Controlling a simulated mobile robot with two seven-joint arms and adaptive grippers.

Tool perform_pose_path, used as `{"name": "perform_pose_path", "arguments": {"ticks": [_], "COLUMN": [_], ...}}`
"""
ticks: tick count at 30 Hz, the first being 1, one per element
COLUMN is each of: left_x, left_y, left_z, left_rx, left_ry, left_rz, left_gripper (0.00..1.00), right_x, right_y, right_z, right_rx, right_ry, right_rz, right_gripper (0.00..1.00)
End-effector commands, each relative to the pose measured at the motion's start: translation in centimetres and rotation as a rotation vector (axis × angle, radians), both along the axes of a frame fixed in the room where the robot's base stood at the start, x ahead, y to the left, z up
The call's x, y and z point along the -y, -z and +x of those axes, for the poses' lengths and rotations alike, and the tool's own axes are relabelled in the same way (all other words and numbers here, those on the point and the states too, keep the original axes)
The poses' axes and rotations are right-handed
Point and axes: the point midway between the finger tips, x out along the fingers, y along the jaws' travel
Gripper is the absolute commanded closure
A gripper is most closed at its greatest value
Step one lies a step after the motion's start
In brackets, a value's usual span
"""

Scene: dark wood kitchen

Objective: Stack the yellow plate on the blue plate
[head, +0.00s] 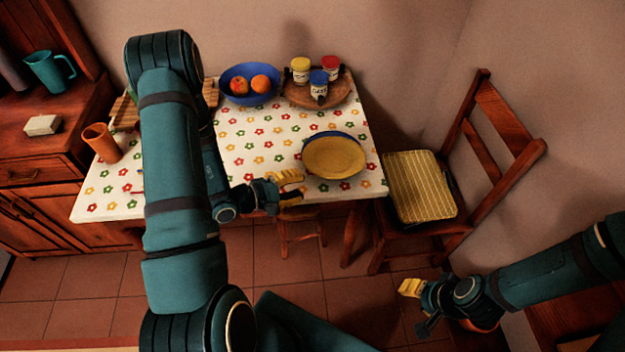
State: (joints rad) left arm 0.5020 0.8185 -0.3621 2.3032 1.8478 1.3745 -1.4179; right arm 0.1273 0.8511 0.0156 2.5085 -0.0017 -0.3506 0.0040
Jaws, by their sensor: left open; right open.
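The yellow plate (334,157) lies on top of the blue plate (345,136) near the front right of the table. Only the blue plate's back rim shows, so the yellow plate sits slightly toward the front edge. My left gripper (296,187) is open and empty, at the table's front edge, to the left of the plates and apart from them. My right gripper (411,292) is open and empty, low at the right, in front of the chair and well away from the plates.
The flowered table (260,152) also bears a blue bowl (232,75) with fruit, a round wooden tray (334,97) with several jars, and an orange cup (102,143). A chair (487,150) with a yellow cushion stands at the right. A stool (300,230) is below the front edge.

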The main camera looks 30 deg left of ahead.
Motion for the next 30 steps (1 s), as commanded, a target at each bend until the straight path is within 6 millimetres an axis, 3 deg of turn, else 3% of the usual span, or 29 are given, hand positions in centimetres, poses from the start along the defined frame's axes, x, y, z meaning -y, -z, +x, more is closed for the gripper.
{"name": "perform_pose_path", "arguments": {"ticks": [5, 8, 10, 15, 18, 21, 25, 30], "left_x": [-0.3, 1.9, 4.9, 12.0, 13.6, 13.6, 13.1, 14.5], "left_y": [-0.3, 0.2, 1.0, 3.5, 5.0, 6.7, 8.5, 9.1], "left_z": [-1.1, -2.1, -3.5, -10.5, -14.4, -16.8, -16.7, -13.1], "left_rx": [-0.01, -0.075, -0.17, -0.491, -0.639, -0.716, -0.684, -0.472], "left_ry": [0.012, 0.099, 0.223, 0.621, 0.818, 0.953, 1.03, 0.998], "left_rz": [-0.006, -0.033, -0.057, 0.004, 0.155, 0.367, 0.672, 0.947], "left_gripper": [0.66, 0.66, 0.66, 0.66, 0.66, 0.66, 0.66, 0.66], "right_x": [0.0, 0.0, 0.0, 0.0, 0.0, 0.0, 0.0, 0.0], "right_y": [-0.1, -0.1, -0.1, -0.1, -0.1, -0.1, -0.1, -0.1], "right_z": [0.0, 0.0, 0.0, 0.0, 0.0, 0.0, 0.0, 0.0], "right_rx": [-0.001, -0.001, -0.001, -0.001, -0.001, -0.001, -0.001, -0.001], "right_ry": [0.0, 0.0, 0.0, 0.0, 0.0, 0.0, 0.0, 0.0], "right_rz": [0.0, 0.0, 0.0, 0.0, 0.0, 0.0, 0.0, 0.0], "right_gripper": [0.53, 0.53, 0.53, 0.53, 0.53, 0.53, 0.53, 0.53]}}
